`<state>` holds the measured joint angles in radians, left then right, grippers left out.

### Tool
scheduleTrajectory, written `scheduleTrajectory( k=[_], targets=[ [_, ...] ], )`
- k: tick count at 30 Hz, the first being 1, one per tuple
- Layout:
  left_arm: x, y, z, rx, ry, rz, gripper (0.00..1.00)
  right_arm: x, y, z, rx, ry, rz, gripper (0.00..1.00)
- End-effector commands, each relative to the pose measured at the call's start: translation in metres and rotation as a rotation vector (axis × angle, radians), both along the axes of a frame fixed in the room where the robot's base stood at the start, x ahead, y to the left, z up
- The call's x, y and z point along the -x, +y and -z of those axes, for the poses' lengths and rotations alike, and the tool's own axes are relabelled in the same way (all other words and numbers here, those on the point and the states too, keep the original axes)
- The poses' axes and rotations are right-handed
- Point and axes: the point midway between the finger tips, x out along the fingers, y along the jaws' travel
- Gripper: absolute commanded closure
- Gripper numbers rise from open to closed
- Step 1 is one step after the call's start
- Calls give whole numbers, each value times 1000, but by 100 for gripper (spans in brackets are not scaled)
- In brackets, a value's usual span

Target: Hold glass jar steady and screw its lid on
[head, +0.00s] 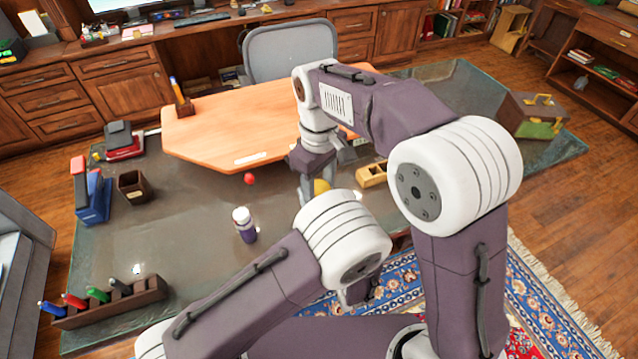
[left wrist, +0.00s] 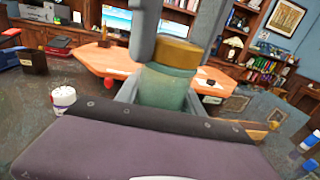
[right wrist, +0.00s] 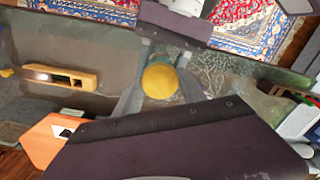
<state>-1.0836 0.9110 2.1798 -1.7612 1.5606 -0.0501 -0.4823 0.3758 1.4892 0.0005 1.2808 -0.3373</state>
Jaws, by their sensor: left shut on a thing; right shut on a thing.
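The green glass jar (left wrist: 166,88) stands upright between the grey fingers of my left gripper (left wrist: 168,95), which is shut on it. The yellow lid (left wrist: 178,52) sits at the jar's mouth, level as far as I can see. My right gripper (head: 314,188) points down from above and is shut on the lid, which shows partly in the head view (head: 322,186). I cannot tell how tight the lid is.
The dark desk top bears a white-capped bottle (head: 245,225), a red ball (head: 249,179), a wooden block with holes (head: 372,175) and a marker rack (head: 110,302). An orange wooden board (head: 215,125) and a chair (head: 292,50) are beyond. The desk's middle left is clear.

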Motion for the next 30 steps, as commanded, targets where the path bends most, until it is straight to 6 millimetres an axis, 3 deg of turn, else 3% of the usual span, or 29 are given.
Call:
scheduleTrajectory(
  k=[6,9,13,17,18,21,30],
  targets=[
    [0,0,0,0,-1,1,100,-1,0,0,-1,-2,737,100],
    [0,0,0,0,-1,1,100,-1,0,1,-1,-2,1040,100],
    [0,0,0,0,-1,1,100,-1,0,1,0,-2,1316,100],
    [0,0,0,0,-1,1,100,-1,0,1,0,-2,1318,100],
    [0,0,0,0,-1,1,100,-1,0,1,0,-2,1317,50],
    [0,0,0,0,-1,0,100,-1,0,1,0,-2,1316,27],
    [0,0,0,0,-1,0,100,0,0,0,1,-1,1315,27]
  ],
)
